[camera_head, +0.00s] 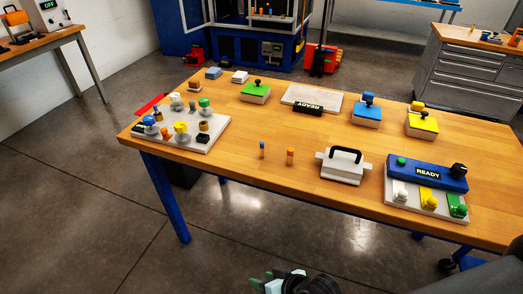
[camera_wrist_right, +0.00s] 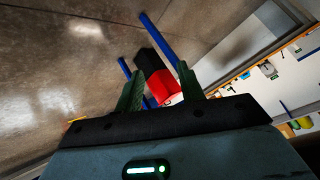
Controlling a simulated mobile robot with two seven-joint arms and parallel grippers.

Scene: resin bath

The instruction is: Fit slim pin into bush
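Two small upright pins stand near the front edge of the wooden table: a slimmer one with a blue top (camera_head: 262,149) and a thicker orange one (camera_head: 290,156) to its right. I cannot tell for sure which part is the bush. My right gripper (camera_head: 268,283) is at the bottom of the head view, off the table's front side and well away from the pins. In the right wrist view, its green fingers (camera_wrist_right: 158,84) are apart with nothing between them. My left gripper is not in view.
The table (camera_head: 235,135) also holds a white block with a black handle (camera_head: 343,166), a pegged tray (camera_head: 207,144) at left, a blue READY box (camera_head: 427,173) at right, and several button boxes behind. The wood around the pins is clear.

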